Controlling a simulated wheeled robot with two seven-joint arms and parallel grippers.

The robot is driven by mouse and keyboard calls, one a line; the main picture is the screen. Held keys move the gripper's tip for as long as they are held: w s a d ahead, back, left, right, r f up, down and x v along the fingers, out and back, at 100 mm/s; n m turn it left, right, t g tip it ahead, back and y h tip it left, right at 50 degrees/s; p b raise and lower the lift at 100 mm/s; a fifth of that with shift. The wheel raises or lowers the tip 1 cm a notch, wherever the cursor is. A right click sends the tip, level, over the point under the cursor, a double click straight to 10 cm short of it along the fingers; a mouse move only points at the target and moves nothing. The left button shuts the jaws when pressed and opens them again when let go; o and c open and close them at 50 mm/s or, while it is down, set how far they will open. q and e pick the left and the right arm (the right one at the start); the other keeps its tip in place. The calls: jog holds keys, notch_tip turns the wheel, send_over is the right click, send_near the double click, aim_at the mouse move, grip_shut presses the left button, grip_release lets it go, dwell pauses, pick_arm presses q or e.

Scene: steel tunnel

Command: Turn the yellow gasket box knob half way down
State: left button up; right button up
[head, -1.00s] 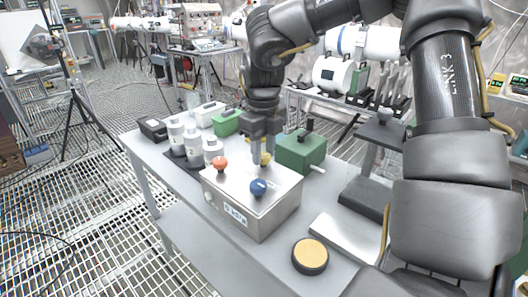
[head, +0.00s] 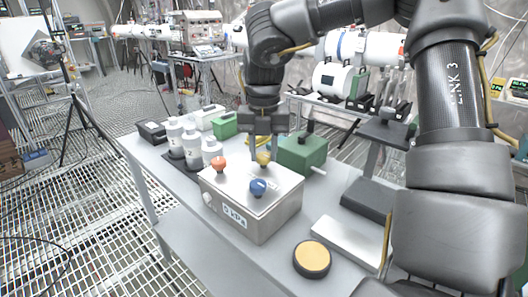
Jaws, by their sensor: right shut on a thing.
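The grey metal gasket box (head: 276,212) stands on the table and carries an orange knob (head: 219,163), a blue knob (head: 258,188) and the yellow knob (head: 263,159). The yellow knob is at the back of the box's top. My right gripper (head: 264,158) points straight down from above, with one finger on each side of the yellow knob, shut on it. The fingers partly hide the knob, so its turn angle is hard to read. The display on the box's front (head: 235,217) seems to read "0 kPa". My left gripper is not in view.
White bottles (head: 193,150) stand left of the box. A green box with a handle (head: 301,153) stands close behind it. A black-rimmed yellow disc (head: 311,259) and a pale slab (head: 346,242) lie to the right. The table's front edge is bare.

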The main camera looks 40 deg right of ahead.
jog(key=shift+m, duration=0.5)
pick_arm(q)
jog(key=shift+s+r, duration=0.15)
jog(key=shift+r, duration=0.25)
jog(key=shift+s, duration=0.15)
pick_arm(e)
jog(key=o, duration=1)
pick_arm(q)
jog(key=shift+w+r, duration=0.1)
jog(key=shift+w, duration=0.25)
pick_arm(e)
jog(key=shift+r, duration=0.1)
